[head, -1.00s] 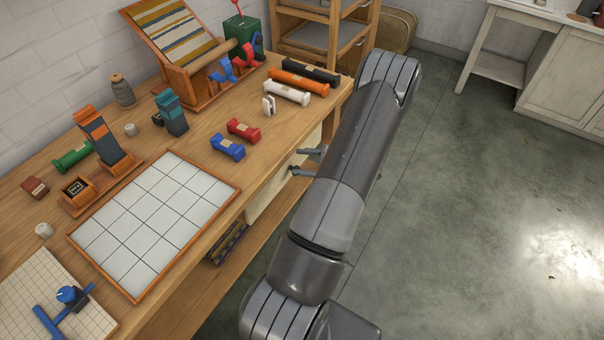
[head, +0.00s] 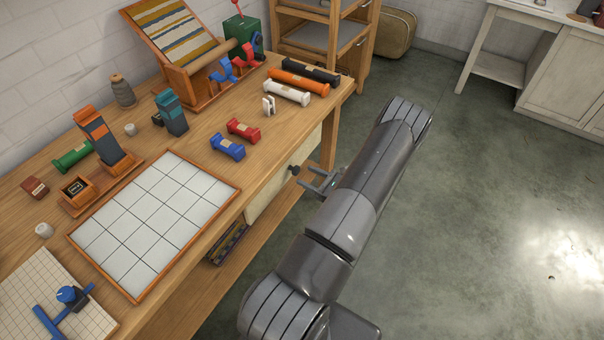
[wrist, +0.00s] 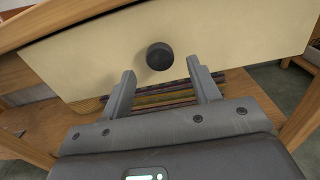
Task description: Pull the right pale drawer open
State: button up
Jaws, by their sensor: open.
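The right pale drawer (head: 306,149) is in the front of the wooden workbench and looks shut in the head view. Its pale front (wrist: 230,38) fills the top of the wrist view. A round dark knob (head: 294,169) sits on the drawer front; in the wrist view the knob (wrist: 159,56) lies just beyond and between my fingertips. My gripper (head: 307,178) is open and empty, a short way out from the drawer front. In the wrist view its two fingers (wrist: 161,70) point at the front, one on each side of the knob, apart from it.
The workbench top (head: 190,148) carries a white gridded board (head: 150,220), blue (head: 228,147) and red (head: 243,129) spools, and a loom. A lower shelf (wrist: 85,105) under the drawer holds a striped, coloured stack (wrist: 165,95). The floor (head: 460,200) to the right is clear.

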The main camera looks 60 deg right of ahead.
aim_at(298, 171)
jog(key=shift+w, duration=1.6)
jog(key=shift+c, duration=0.2)
grip_shut()
